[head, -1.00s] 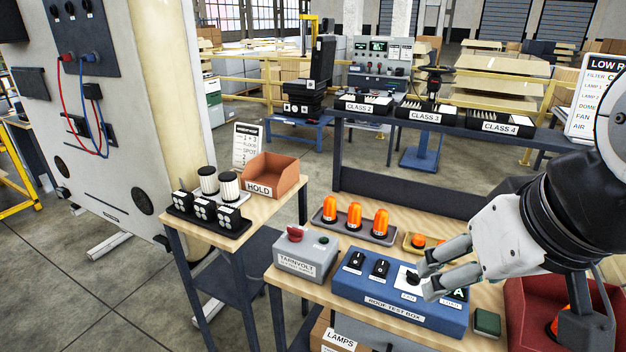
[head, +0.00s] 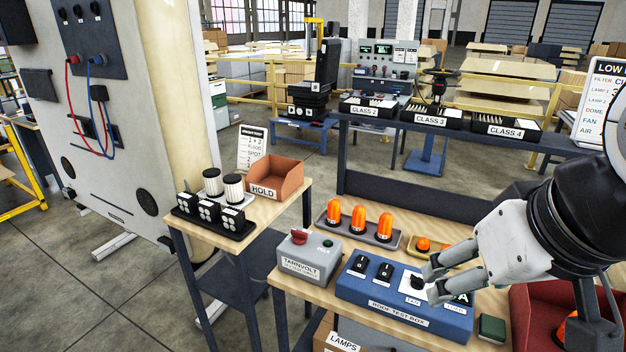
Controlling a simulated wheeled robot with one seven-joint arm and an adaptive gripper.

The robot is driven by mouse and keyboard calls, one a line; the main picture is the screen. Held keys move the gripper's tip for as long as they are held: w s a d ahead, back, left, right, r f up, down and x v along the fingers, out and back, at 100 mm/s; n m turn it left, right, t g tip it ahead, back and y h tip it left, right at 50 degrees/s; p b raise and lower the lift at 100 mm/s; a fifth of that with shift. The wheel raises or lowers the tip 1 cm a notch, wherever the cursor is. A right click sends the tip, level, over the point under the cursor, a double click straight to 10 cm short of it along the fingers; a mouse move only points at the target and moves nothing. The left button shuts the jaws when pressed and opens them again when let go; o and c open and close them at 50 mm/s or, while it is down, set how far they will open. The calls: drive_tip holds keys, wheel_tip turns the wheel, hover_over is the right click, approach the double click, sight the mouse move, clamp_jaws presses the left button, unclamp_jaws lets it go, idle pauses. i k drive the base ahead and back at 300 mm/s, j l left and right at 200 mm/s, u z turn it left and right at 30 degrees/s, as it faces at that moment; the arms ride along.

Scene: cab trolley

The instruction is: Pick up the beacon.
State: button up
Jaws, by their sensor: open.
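Three orange beacons stand upright in a grey tray on the wooden bench: a left one (head: 333,211), a middle one (head: 359,217) and a right one (head: 384,226). Another orange dome (head: 423,244) sits in a small yellow tray to their right. An orange piece (head: 567,330) shows partly in the red bin at the lower right. My gripper (head: 430,282) is open, its fingers pointing left over the right part of the blue roof test box (head: 400,318). It is to the right of and nearer than the three beacons. I cannot tell if it touches the box.
A grey Tarnvolt box (head: 308,262) stands left of the test box. A shelf with class bins (head: 431,117) runs behind. A green block (head: 491,328) lies right.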

sight(333, 220)
drive_tip(key=i+j+z, duration=0.2)
drive_tip(key=i+j, duration=0.35)
drive_tip(key=i+j+z, duration=0.2)
drive_tip(key=i+j, duration=0.35)
drive_tip(key=j, duration=0.25)
